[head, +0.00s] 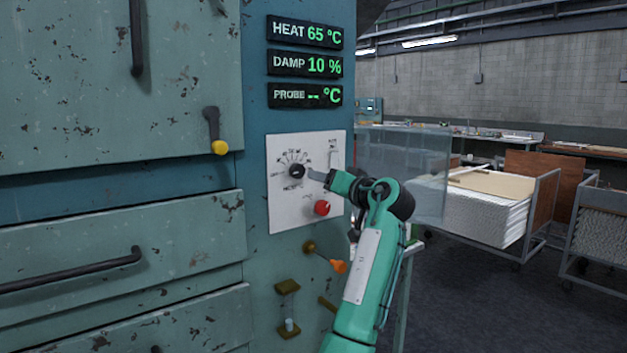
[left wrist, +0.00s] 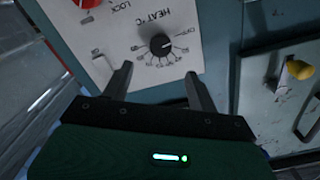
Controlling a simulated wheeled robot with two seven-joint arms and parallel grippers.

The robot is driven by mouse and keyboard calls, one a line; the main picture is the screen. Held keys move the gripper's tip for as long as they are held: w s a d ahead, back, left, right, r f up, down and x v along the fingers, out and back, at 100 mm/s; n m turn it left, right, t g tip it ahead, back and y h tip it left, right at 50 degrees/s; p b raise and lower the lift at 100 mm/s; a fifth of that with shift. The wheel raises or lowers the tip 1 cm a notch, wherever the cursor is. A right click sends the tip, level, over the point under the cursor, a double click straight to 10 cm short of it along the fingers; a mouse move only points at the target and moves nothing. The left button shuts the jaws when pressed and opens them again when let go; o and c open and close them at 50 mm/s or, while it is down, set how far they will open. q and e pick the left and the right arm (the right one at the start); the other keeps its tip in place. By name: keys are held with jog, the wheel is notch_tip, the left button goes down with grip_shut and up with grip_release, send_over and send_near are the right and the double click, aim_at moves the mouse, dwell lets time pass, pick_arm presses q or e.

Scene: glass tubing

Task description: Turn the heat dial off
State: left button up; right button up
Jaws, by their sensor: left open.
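The heat dial (head: 297,171) is a black round knob on a white panel (head: 285,215), with a printed scale around it. In the left wrist view the dial (left wrist: 161,45) appears upside down, with OFF printed to its right; its exact pointer setting is hard to read. My left gripper (head: 319,175) is just right of the dial in the head view. In the left wrist view its fingers (left wrist: 160,74) are open and empty, with the dial beyond the gap between the tips, apart from them. My right gripper is not in view.
A red knob (head: 321,208) sits low on the panel. A lit display (head: 305,33) above reads HEAT 65 °C. A yellow-tipped lever (head: 214,132) is at left, and an orange-tipped lever (head: 326,258) is below. A clear glass-like screen (head: 425,165) stands to the right.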

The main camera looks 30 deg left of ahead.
pick_arm(q)
jog(key=v, duration=0.2)
jog(key=shift+s+d, duration=0.15)
jog(key=shift+d, duration=0.15)
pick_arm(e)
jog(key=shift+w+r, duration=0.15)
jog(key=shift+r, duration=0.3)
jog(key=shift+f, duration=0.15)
